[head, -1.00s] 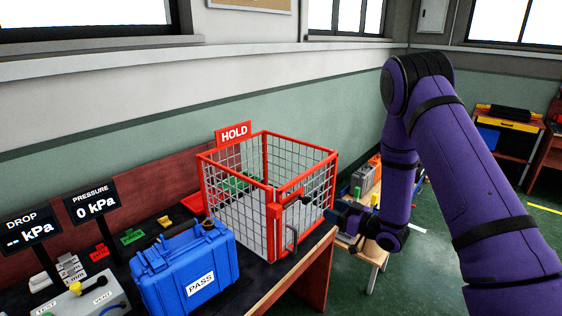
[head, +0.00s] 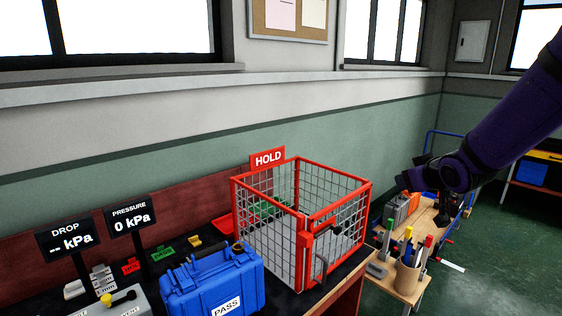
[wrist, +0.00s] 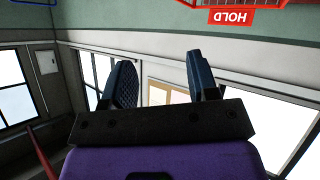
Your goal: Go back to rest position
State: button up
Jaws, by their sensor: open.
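My gripper (wrist: 160,85) shows in the wrist view with its two dark fingers apart and nothing between them. In the head view the end of my purple arm is at the right, above a small wooden table, and its fingers are hard to make out there. The wrist view is upside down and shows the wall, the windows and the HOLD sign (wrist: 232,17) at its top edge. My gripper touches nothing that I can see.
A red wire cage (head: 300,230) with a HOLD sign and a blue case (head: 212,285) marked PASS stand on the dark bench. Open green floor (head: 500,260) lies at the right.

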jog(key=s+a+r+m+g, duration=0.1)
jog(key=s+r+m+g, duration=0.1)
jog(key=s, duration=1.4)
jog(key=s+a+r+m+g+h, duration=0.1)
jog(key=s+r+g, duration=0.3)
jog(key=s, duration=1.2)
notch_tip(320, 180, up, 2)
jog(key=shift+s+r+m+g, duration=0.1)
jog(key=shift+s+m+g, duration=0.15)
jog(key=shift+m+g, duration=0.15)
jog(key=shift+c, duration=0.5)
